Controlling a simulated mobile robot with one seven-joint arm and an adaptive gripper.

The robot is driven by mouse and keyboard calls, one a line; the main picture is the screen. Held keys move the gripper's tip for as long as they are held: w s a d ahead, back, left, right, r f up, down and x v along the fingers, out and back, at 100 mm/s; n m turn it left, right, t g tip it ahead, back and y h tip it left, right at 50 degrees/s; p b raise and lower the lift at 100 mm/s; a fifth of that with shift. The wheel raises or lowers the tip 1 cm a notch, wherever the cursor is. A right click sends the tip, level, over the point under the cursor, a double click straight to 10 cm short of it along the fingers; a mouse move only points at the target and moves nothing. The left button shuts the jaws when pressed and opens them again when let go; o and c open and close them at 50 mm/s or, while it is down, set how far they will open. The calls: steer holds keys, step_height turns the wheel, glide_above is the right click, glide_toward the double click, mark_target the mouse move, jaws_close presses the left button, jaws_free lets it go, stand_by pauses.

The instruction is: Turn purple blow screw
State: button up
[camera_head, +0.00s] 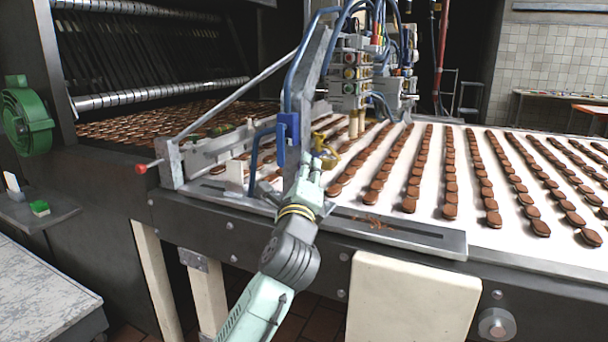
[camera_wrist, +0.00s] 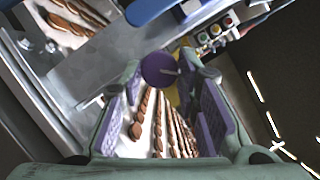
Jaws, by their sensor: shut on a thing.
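The purple blow screw (camera_wrist: 161,69) shows in the wrist view as a round purple knob with a pale mark across its face. It sits between the tips of my two fingers. My gripper (camera_head: 311,168) reaches up to the machine at the near edge of the conveyor, beside a yellow part (camera_head: 326,148). It is shut on the purple screw, with the padded fingers on either side of the knob. In the head view the screw is hidden or too small to make out.
Rows of brown biscuits lie on the white conveyor (camera_head: 474,205). A blue block (camera_head: 289,128) and hoses stand close to my gripper. A valve block with coloured knobs (camera_head: 350,73) is behind. A red-tipped bar (camera_head: 142,168) sticks out at left. The metal edge (camera_head: 400,235) runs in front.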

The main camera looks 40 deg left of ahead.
steer(key=shift+r+n+g+h+p, duration=0.2)
steer(key=shift+n+g+h+p, duration=0.4)
steer(key=shift+n+p, duration=1.2)
steer(key=shift+r+n+g+h+p, duration=0.3)
steer(key=shift+n+g+p, duration=0.65)
steer(key=shift+n, duration=1.5)
steer(key=shift+r+n+g+h+p, duration=0.1)
steer(key=shift+n+g+h+p, duration=0.5)
steer(key=shift+n+p, duration=1.3)
steer(key=shift+n, duration=0.35)
steer(key=o, duration=1.2)
